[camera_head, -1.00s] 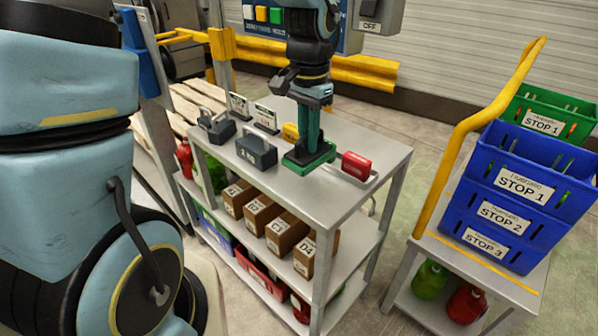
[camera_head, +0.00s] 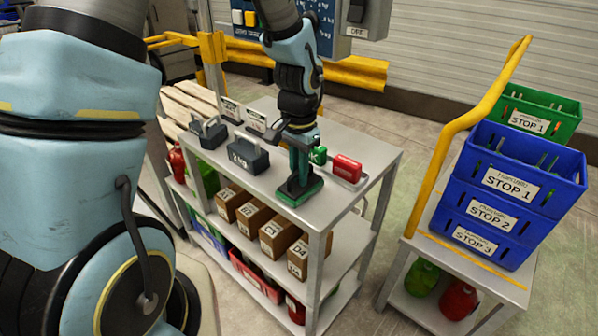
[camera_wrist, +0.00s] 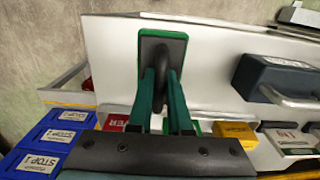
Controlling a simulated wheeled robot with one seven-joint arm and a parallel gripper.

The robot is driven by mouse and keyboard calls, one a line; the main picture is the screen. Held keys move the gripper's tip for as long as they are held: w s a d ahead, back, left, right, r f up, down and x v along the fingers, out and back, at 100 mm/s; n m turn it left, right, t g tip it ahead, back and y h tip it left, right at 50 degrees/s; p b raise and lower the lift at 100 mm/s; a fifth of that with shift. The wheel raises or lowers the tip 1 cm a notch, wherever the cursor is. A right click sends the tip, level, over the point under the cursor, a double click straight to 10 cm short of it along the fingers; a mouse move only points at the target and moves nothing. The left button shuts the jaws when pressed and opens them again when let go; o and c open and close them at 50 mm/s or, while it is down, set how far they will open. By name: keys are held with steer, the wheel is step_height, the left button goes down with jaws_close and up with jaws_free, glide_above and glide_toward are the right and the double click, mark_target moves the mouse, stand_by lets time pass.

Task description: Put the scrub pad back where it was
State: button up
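The scrub pad is a flat dark block with a green edge (camera_head: 310,193) and a dark upright handle. It is at the front edge of the cart's top shelf in the head view; I cannot tell if it touches the surface. In the wrist view the pad (camera_wrist: 175,46) lies just beyond my fingertips. My gripper (camera_head: 299,165) points down, with its two green fingers closed on either side of the dark handle (camera_wrist: 161,68). Part of the handle is hidden between the fingers.
A red block (camera_head: 347,167) in a shallow tray and a green block (camera_head: 318,155) stand right of my gripper. A 2 kg weight (camera_head: 247,155) stands left. A yellow block (camera_wrist: 236,130) shows in the wrist view. Blue crates (camera_head: 520,185) are at right.

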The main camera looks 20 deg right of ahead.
steer(key=o, duration=0.4)
steer(key=shift+r, duration=0.1)
step_height(320, 180, up, 12)
steer(key=b, duration=0.1)
steer(key=a+f+n, duration=0.1)
steer(key=a+n, duration=0.2)
steer(key=a, duration=0.5)
steer(key=a+f+n+t, duration=0.1)
steer(key=a+n, duration=0.3)
steer(key=a, duration=0.5)
steer(key=w+a+f+n, duration=0.1)
steer(key=a+n, duration=0.3)
steer(key=a, duration=0.4)
steer(key=shift+a+f+t, duration=0.25)
steer(key=shift+f+t, duration=0.05)
steer(key=shift+f, duration=0.4)
steer(key=shift+w, duration=0.1)
